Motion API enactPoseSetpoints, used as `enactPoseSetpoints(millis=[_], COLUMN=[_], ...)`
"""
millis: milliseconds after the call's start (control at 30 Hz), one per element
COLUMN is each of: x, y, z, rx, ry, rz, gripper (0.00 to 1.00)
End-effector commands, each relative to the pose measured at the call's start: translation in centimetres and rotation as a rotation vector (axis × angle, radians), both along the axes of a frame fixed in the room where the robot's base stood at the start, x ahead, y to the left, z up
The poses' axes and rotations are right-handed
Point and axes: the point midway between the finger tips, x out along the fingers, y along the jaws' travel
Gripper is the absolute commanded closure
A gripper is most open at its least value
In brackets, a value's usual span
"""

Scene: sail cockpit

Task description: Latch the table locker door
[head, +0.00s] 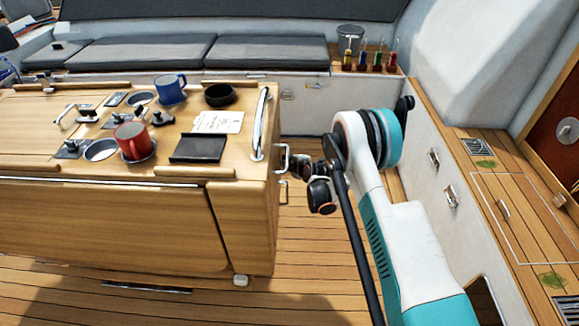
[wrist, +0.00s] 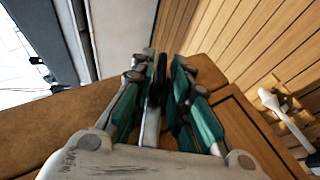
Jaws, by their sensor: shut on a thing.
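The wooden cockpit table (head: 120,225) fills the left of the head view. Metal handles, an upper one (head: 283,157) and a lower one (head: 283,191), stick out from its right end; the locker door's face there is turned away. My gripper (head: 301,164) is close beside the upper handle. In the wrist view my gripper (wrist: 160,75) is shut, with a narrow grey bar (wrist: 150,128) between its teal fingers. The bar appears to be a handle; its ends are hidden. A framed brown panel (wrist: 232,108) and a pale metal fitting (wrist: 283,112) lie to the right.
A red mug (head: 133,140), a blue mug (head: 171,88) and a black bowl (head: 220,95) stand on the table. A curved rail (head: 261,125) edges its right side. Grey cushions (head: 270,52) lie behind. Free deck (head: 315,275) lies right of the table.

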Motion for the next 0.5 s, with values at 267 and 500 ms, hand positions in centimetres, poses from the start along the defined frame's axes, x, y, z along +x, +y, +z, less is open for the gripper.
enactPoseSetpoints(millis=[267, 500], x=[0.31, 0.34], y=[-0.05, -0.04], z=[-0.36, -0.46], rx=[-0.004, -0.007], ry=[-0.152, -0.211], rz=[-0.001, 0.000], gripper=[1.00, 1.00])
